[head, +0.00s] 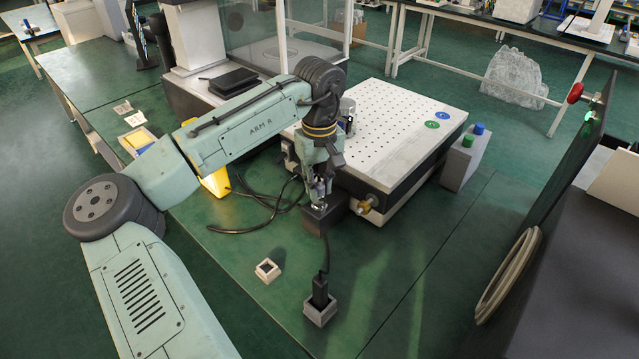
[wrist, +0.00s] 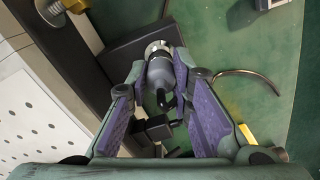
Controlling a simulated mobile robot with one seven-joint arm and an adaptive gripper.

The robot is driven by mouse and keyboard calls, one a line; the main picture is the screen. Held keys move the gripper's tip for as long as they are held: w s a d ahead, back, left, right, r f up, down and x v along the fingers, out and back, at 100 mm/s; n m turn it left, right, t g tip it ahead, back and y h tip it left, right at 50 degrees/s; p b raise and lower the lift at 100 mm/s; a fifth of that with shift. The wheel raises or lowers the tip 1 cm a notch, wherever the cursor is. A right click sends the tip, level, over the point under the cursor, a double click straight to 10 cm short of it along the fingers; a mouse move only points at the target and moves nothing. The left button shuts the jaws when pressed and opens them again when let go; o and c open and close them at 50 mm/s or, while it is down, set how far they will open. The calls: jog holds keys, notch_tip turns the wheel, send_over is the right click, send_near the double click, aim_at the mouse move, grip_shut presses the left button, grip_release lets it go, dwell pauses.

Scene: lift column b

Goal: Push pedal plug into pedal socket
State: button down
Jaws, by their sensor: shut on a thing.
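My gripper (head: 318,190) points down at the front left corner of the white perforated platform. In the wrist view, its purple-padded fingers are closed on a grey cylindrical plug (wrist: 160,73), which I take for the pedal plug. The plug's far end meets a silver ring (wrist: 157,48) at a dark box (wrist: 122,60), which seems to carry the pedal socket. The dark box also shows in the head view (head: 328,214), right below the fingers. The plug looks in line with the ring. How deep it sits is hidden.
A black connector (head: 320,289) with a cable stands in a grey holder (head: 320,313). A small white holder (head: 267,270) sits left of it. The perforated platform (head: 395,130) and its brass knob (head: 366,205) stand close on the right. Loose black cables (head: 262,205) lie at left.

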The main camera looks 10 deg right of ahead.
jog(key=shift+f, duration=0.2)
jog(key=c, duration=1.3)
grip_release()
jog(key=shift+c, duration=0.2)
jog(key=shift+r, duration=0.1)
notch_tip(320, 180, up, 12)
